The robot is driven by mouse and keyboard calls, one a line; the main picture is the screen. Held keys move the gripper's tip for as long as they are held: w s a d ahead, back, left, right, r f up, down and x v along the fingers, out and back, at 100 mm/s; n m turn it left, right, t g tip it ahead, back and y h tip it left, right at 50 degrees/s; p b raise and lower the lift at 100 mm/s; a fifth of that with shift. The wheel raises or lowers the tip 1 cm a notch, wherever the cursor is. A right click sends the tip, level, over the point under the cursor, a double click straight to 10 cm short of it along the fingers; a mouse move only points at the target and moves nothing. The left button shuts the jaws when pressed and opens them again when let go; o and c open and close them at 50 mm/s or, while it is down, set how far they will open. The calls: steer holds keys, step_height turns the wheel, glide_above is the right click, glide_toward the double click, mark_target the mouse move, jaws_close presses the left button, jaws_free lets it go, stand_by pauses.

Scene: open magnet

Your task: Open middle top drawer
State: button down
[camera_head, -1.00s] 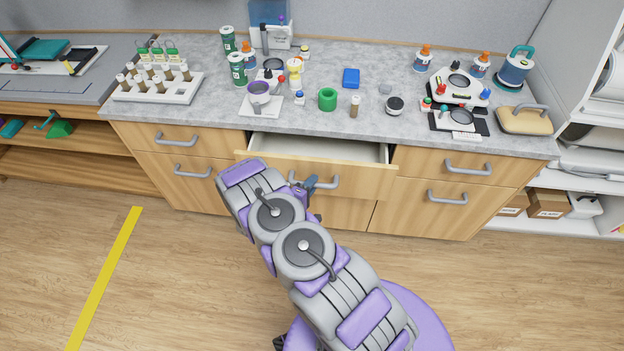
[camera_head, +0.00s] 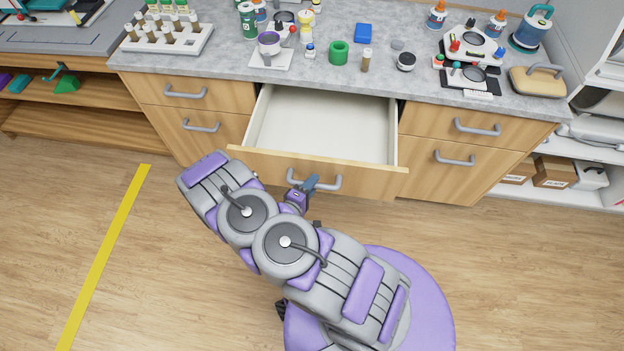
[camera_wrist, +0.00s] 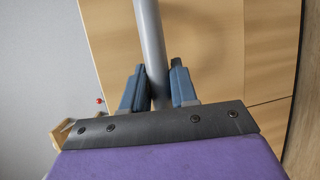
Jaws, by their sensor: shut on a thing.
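The middle top drawer (camera_head: 320,134) is pulled well out in the head view, and its white inside looks empty. Its grey bar handle (camera_head: 327,184) is on the wooden front. The wooden drawer front (camera_wrist: 205,45) fills much of the wrist view. My arm covers part of the cabinet below the drawer.
The grey countertop (camera_head: 420,88) above holds bottles, a tube rack (camera_head: 168,38), a green ring (camera_head: 338,53) and a blue box (camera_head: 363,33). Closed drawers flank the open one. Shelves with boxes (camera_head: 553,172) stand at right.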

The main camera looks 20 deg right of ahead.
steer(key=shift+f, duration=0.15)
steer(key=c, duration=1)
jaws_free()
steer(key=shift+w, duration=0.1)
steer(key=shift+o, duration=0.2)
steer(key=v, duration=1.7)
steer(key=shift+p, duration=0.35)
steer(key=shift+a, duration=0.15)
